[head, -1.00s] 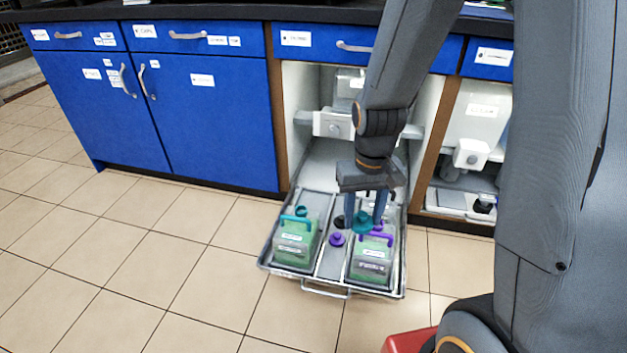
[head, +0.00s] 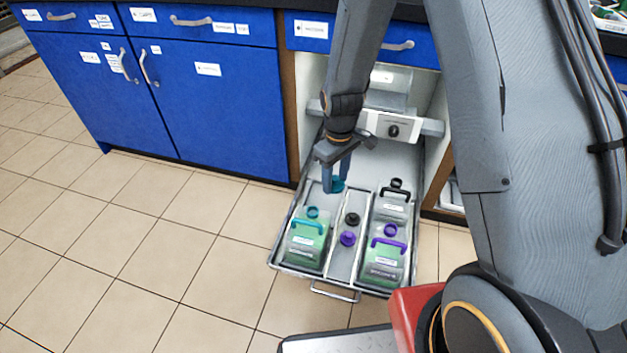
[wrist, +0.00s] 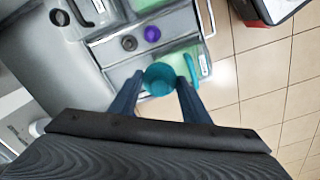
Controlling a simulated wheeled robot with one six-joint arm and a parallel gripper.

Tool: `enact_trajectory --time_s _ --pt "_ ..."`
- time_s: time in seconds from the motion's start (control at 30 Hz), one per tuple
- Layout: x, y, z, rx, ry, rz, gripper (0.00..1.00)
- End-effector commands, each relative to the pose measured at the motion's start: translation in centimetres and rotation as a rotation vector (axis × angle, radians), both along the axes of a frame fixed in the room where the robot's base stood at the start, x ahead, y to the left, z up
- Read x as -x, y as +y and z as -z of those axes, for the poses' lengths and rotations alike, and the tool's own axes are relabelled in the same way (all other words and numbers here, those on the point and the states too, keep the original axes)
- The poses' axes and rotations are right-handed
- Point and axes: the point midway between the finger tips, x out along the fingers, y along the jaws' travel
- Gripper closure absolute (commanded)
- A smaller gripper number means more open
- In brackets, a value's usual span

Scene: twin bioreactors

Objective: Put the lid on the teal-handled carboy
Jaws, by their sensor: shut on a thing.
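My gripper (head: 333,188) is shut on the teal lid (head: 338,183) and holds it above the back of the drawer tray. In the wrist view the teal lid (wrist: 160,77) sits between my two fingers. The teal-handled carboy (head: 304,250) is a green-filled jug standing upright in the left compartment. Its teal-ringed neck (head: 313,212) is behind its handle, in front of and left of the held lid, apart from it. In the wrist view the carboy (wrist: 189,58) shows just beyond the lid, which partly covers it.
The pulled-out tray (head: 287,268) has a middle compartment with a black lid (head: 352,219) and a purple lid (head: 347,239). On the right stand a purple-handled carboy (head: 382,266) and a black-handled carboy (head: 391,209). The cabinet frame (head: 289,115) borders the tray's left rear.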

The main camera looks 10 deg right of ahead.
Motion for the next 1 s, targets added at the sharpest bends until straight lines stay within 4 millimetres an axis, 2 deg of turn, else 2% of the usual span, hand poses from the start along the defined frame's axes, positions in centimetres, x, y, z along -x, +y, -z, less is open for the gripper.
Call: enact_trajectory --time_s 0.2,0.4,0.77,1.0 --pt "-1.4 3.7 3.2 0.001 0.004 -0.305 0.78" --pt "-1.9 5.5 5.4 0.000 0.003 -0.466 0.78" --pt "-2.1 5.9 6.9 0.001 0.001 -0.506 0.78" --pt "-2.1 5.9 8.8 0.000 0.001 -0.505 0.78"
